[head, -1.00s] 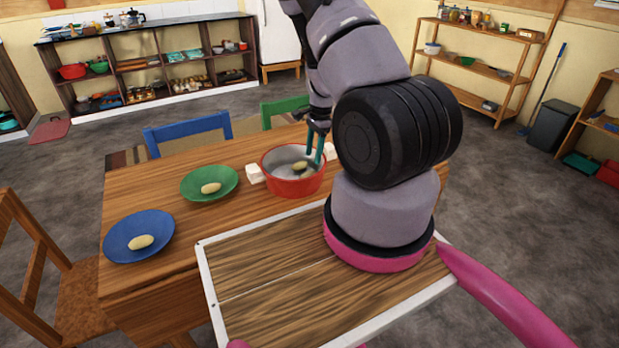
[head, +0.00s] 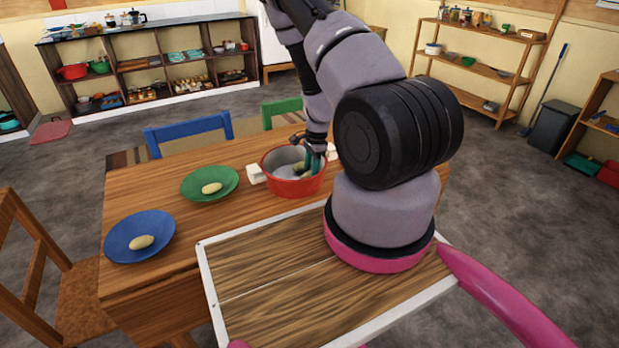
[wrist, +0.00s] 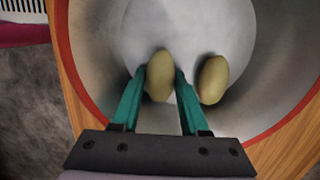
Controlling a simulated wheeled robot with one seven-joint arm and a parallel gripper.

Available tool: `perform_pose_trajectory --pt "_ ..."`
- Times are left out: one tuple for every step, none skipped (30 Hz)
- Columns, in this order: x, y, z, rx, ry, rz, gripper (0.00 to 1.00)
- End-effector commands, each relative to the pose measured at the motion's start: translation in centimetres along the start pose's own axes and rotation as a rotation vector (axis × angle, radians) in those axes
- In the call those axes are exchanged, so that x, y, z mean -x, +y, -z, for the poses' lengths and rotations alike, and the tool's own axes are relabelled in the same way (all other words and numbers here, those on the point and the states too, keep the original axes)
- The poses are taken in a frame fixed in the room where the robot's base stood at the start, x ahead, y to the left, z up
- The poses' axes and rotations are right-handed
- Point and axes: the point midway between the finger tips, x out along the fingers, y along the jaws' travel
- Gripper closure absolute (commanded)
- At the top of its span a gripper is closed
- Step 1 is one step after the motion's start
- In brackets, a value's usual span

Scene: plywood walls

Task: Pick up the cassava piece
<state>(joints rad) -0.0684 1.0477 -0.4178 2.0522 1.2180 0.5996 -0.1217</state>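Two pale yellow-brown cassava pieces are in the red pot (head: 292,188) on the wooden table. In the wrist view one cassava piece (wrist: 158,76) is between the teal fingers of my gripper (wrist: 161,85); the other piece (wrist: 213,80) lies just outside the right finger. My gripper (head: 313,160) reaches down into the pot. Its fingers stand either side of the first piece, very near it, with a thin gap at the right; contact on the left is unclear. Other cassava pieces lie on the green plate (head: 228,179) and the blue plate (head: 113,242).
The pot has white handles (head: 256,174) and its wall surrounds my fingers. A blue chair (head: 188,130) and a green chair (head: 283,108) stand behind the table (head: 150,190), a wooden chair (head: 35,240) at left.

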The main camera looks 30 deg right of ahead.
Motion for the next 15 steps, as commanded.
perform_pose_trajectory --pt "0.0 0.0 0.0 0.000 0.000 0.000 0.90" --pt "0.0 0.0 0.0 0.000 0.000 0.000 1.00" --pt "0.0 0.0 0.0 0.000 0.000 0.000 1.00" --pt "0.0 0.0 0.0 0.000 0.000 0.000 1.00" --pt "0.0 0.0 0.0 0.000 0.000 0.000 1.00" --pt "0.0 0.0 0.0 0.000 0.000 0.000 1.00" --pt "0.0 0.0 0.0 0.000 0.000 0.000 1.00" --pt "0.0 0.0 0.0 0.000 0.000 0.000 1.00" --pt "0.1 0.0 0.0 0.000 0.000 0.000 1.00" --pt "0.2 0.0 0.0 0.000 0.000 0.001 1.00" --pt "0.3 0.0 -0.1 0.000 0.000 0.001 1.00" --pt "0.7 -0.1 -0.1 0.000 0.000 0.001 1.00" --pt "1.0 -0.1 -0.1 0.002 0.000 0.002 1.00" --pt "1.4 -0.1 -0.2 0.002 0.000 0.002 1.00" --pt "2.1 -0.1 -0.3 0.001 0.000 0.003 1.00"
